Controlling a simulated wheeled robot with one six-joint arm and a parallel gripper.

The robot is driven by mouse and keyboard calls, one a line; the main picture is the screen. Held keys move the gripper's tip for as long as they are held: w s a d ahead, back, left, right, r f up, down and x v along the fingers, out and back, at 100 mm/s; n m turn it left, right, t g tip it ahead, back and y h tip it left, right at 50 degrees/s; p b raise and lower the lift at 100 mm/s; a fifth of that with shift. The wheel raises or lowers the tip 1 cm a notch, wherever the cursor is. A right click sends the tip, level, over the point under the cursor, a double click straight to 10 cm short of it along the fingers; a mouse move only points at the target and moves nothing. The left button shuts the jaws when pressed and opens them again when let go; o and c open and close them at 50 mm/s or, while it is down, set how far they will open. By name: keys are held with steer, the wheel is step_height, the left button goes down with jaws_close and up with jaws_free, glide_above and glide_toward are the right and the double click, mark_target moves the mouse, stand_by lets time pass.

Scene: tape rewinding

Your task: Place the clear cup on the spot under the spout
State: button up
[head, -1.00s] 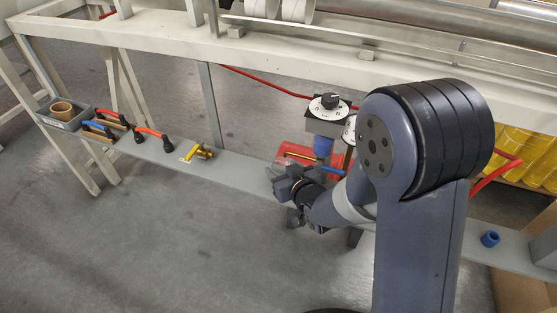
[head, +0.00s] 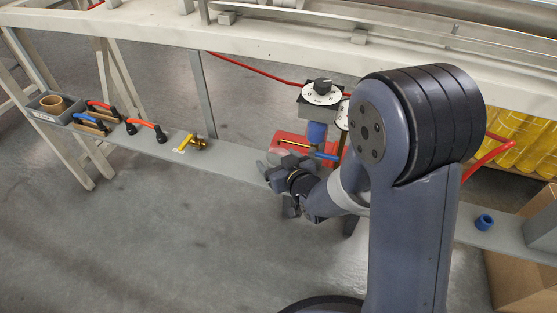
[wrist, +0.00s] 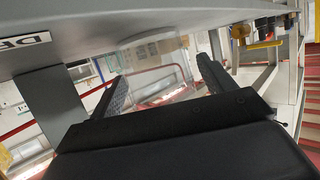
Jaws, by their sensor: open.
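My gripper (head: 276,186) is at the front edge of the grey shelf, right of the brass tap, with its fingers pointing left. In the wrist view my gripper (wrist: 163,85) is open, with its two dark fingers wide apart. A faint see-through shape, which looks like the clear cup (wrist: 153,62), shows between and beyond the fingers. I cannot tell whether they touch it. I cannot make out the cup in the head view. The brass tap (head: 194,142) lies on the shelf beside a small white label. I cannot tell which part is the spout, and no spot under it is clear.
The grey shelf (head: 235,168) runs under a white frame. A dial unit (head: 322,92) with a blue part stands behind my gripper, near a red box (head: 290,141). Orange and blue handles and a grey bin (head: 48,110) are left. A blue ring (head: 484,222) is right.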

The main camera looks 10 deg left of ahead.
steer(key=shift+s+d+r, duration=0.1)
steer(key=shift+r, duration=0.15)
steer(key=p+v, duration=0.2)
steer(key=v, duration=0.9)
steer(key=shift+s+d, duration=0.2)
steer(key=shift+d, duration=0.1)
stand_by(0.5)
